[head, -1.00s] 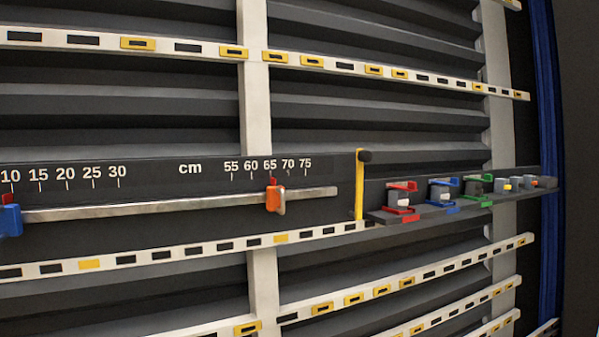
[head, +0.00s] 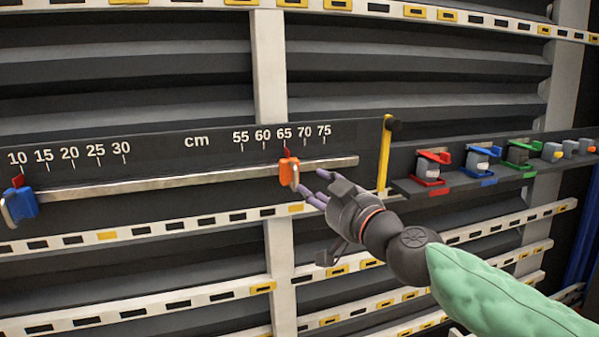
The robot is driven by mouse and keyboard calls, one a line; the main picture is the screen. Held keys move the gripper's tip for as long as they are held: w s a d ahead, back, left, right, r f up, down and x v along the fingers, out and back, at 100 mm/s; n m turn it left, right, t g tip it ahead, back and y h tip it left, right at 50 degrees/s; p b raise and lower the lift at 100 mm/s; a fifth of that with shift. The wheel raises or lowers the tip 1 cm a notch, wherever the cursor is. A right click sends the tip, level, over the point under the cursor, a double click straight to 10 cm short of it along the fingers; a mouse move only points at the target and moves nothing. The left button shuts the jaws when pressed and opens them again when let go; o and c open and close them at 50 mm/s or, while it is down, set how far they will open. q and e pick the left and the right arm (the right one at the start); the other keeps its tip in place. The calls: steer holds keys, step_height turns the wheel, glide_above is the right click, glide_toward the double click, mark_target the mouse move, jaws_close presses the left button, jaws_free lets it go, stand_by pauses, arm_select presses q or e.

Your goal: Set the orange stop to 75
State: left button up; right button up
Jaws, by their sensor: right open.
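The orange stop (head: 288,171) sits on the silver rail (head: 180,180) under the cm scale, with its red pointer just below the 65 mark. The 75 mark (head: 324,131) is to its right, above the bare right end of the rail. My right gripper (head: 312,187) is open and empty, its fingers just right of and slightly below the stop, pointing left toward it. I cannot tell whether a fingertip touches the stop's metal handle. My left gripper is out of view.
A blue stop (head: 20,204) sits on the rail near 10. A yellow upright bar (head: 384,155) with a black knob stands past the rail's right end. Red (head: 431,168), blue (head: 481,162) and green (head: 521,153) holders line a shelf further right. Slotted white strips run above and below.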

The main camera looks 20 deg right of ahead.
mark_target(297, 171)
steer(key=b+x, duration=0.1)
steer(key=x, duration=0.8)
steer(key=shift+f, duration=0.1)
steer(key=c, duration=0.8)
steer(key=shift+d+f, duration=0.1)
jaws_close()
